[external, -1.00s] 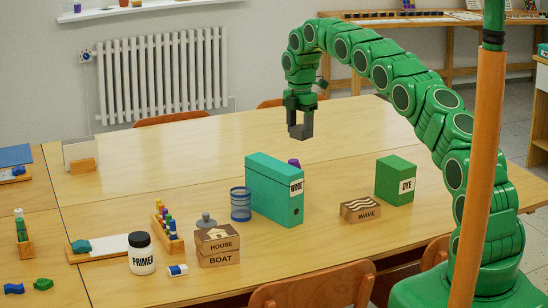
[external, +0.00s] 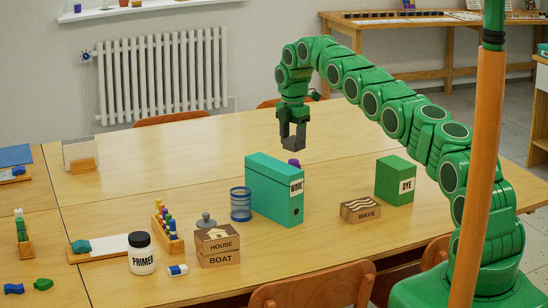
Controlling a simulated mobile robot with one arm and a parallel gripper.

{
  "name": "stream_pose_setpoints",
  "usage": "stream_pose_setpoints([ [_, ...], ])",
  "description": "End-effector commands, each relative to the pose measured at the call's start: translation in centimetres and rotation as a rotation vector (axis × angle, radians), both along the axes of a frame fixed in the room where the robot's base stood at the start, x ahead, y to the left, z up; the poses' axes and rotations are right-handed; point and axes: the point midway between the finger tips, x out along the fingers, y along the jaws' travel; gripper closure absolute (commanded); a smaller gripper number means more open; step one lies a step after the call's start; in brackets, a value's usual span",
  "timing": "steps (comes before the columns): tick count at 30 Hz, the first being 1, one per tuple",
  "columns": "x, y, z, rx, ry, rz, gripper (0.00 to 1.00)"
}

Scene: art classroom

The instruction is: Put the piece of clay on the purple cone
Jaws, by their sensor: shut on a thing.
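My gripper (external: 293,142) hangs from the raised green arm, pointing down above the table, behind the teal WOOL box. Its dark grey fingers are shut on a small piece, apparently the piece of clay, hard to tell apart from the fingers. The purple cone (external: 294,162) stands behind the WOOL box (external: 270,192); only its top shows over the box edge, and the rest is hidden. My gripper appears just above the cone in the picture; how far apart they are in depth I cannot tell.
A green DYE box (external: 394,181) and WAVE block (external: 360,211) stand right of the WOOL box. A blue mesh cup (external: 240,204), HOUSE and BOAT blocks (external: 218,261) and PRIMER jar (external: 141,254) stand left. The table's far part (external: 190,160) is mostly clear.

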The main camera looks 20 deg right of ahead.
Motion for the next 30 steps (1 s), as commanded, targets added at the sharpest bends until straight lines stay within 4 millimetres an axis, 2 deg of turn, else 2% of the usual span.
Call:
stream_pose_setpoints([
  [11,0.3,0.1,-0.6,0.000,0.002,0.000,0.81],
  [24,0.3,0.1,-3.5,-0.001,0.004,0.000,0.81],
  [30,0.3,0.0,-3.6,-0.001,0.002,0.000,0.81],
])
